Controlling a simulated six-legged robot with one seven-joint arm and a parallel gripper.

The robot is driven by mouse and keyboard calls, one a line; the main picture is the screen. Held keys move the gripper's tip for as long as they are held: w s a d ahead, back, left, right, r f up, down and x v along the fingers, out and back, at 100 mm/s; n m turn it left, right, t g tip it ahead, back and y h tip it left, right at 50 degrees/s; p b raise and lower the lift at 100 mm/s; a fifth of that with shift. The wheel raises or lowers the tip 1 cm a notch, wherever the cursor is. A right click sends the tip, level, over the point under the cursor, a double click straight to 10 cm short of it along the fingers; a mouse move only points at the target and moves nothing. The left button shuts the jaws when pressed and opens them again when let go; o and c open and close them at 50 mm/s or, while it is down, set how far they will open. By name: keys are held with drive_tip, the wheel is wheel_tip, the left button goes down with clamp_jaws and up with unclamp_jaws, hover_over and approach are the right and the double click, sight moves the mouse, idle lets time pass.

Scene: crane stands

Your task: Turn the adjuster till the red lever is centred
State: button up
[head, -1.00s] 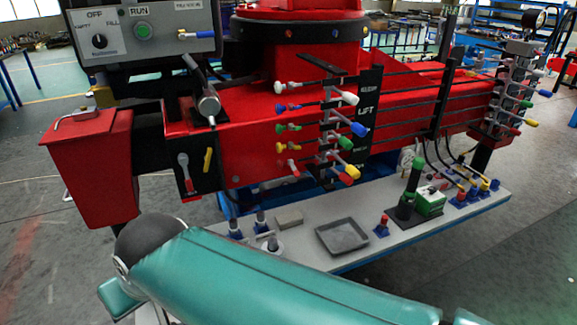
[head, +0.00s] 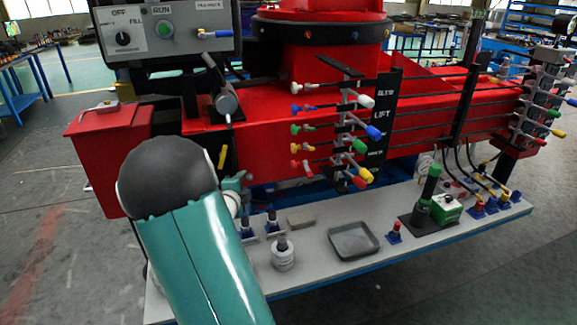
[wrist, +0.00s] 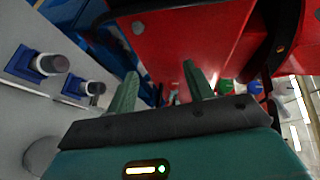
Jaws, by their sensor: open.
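The lever bank has a red lever (head: 359,182) at its lower right end, below a yellow one. A small red knob (head: 296,164) sits at the left of the same row; I cannot tell whether this is the adjuster. My gripper (head: 236,184) is low in front of the red beam, left of the bank and apart from these knobs. In the wrist view its two green fingers (wrist: 160,82) are spread with nothing between them. Coloured knobs (wrist: 228,86) show beyond the right finger. My arm hides the red-handled lever on the black plate at left.
The red beam (wrist: 190,40) is close above my fingers.

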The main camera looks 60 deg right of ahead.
sight(292, 166)
drive_tip(key=s+d+f+m+g+h, duration=0.2)
drive_tip(key=s+d+m+g+h, duration=0.15)
drive_tip(key=s+d, duration=0.35)
drive_tip(key=shift+m+g, duration=0.35)
drive_tip(key=shift+m, duration=0.1)
drive_tip(key=d, duration=1.3)
drive_tip(key=shift+s, duration=0.35)
drive_tip(key=c, duration=0.9)
